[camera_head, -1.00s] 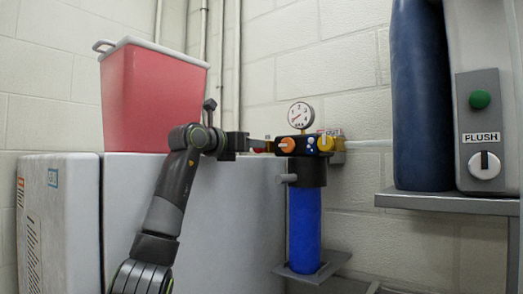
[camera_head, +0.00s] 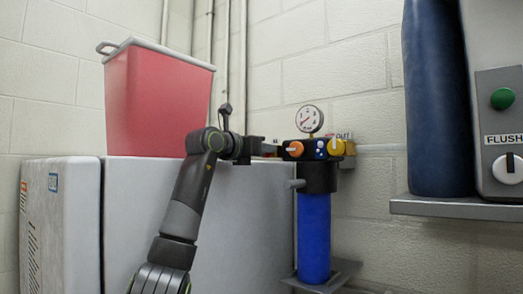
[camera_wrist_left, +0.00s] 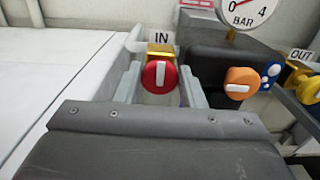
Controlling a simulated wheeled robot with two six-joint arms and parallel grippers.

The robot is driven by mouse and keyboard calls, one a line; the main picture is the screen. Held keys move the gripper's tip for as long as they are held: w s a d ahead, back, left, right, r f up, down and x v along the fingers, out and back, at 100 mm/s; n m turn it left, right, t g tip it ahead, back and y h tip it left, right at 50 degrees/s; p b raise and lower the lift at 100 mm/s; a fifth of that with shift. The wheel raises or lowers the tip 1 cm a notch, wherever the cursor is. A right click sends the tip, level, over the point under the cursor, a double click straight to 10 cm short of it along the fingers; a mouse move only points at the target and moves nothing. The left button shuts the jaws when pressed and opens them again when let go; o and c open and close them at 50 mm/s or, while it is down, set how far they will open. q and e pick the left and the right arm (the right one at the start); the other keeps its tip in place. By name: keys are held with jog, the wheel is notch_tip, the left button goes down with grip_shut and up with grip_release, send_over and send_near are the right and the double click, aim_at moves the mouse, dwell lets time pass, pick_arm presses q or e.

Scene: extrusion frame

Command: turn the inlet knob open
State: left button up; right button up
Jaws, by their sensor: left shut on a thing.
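The inlet knob (camera_wrist_left: 160,76) is red with a white bar standing nearly upright in the left wrist view. It sits on a brass fitting below the "IN" label (camera_wrist_left: 161,37). My left gripper (camera_wrist_left: 160,84) is shut on the knob, one finger on each side. In the head view my left gripper (camera_head: 262,148) reaches the left end of the filter head, and the knob there is mostly hidden by it. The filter unit has a blue canister (camera_head: 314,235) and a pressure gauge (camera_head: 309,119). My right gripper is not in view.
An orange knob (camera_wrist_left: 241,83) and a yellow outlet knob (camera_wrist_left: 308,90) sit to the right of the inlet. A red bin (camera_head: 155,100) stands on the white cabinet behind my arm. A dark blue cylinder (camera_head: 435,100) and a flush panel (camera_head: 502,140) are at the right.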

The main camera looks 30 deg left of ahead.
pick_arm(q)
jog(key=shift+n, duration=0.3)
jog(key=shift+a+f+n, duration=0.1)
jog(key=shift+f+n, duration=0.05)
jog(key=shift+n, duration=3.8)
jog(key=shift+a+f+n, duration=0.1)
jog(key=shift+n, duration=3.85)
jog(key=o, duration=0.7)
jog(key=shift+c, duration=0.2)
jog(key=o, duration=0.3)
jog(key=shift+w+d, duration=0.1)
jog(key=shift+w, duration=0.1)
jog(key=shift+s, duration=0.1)
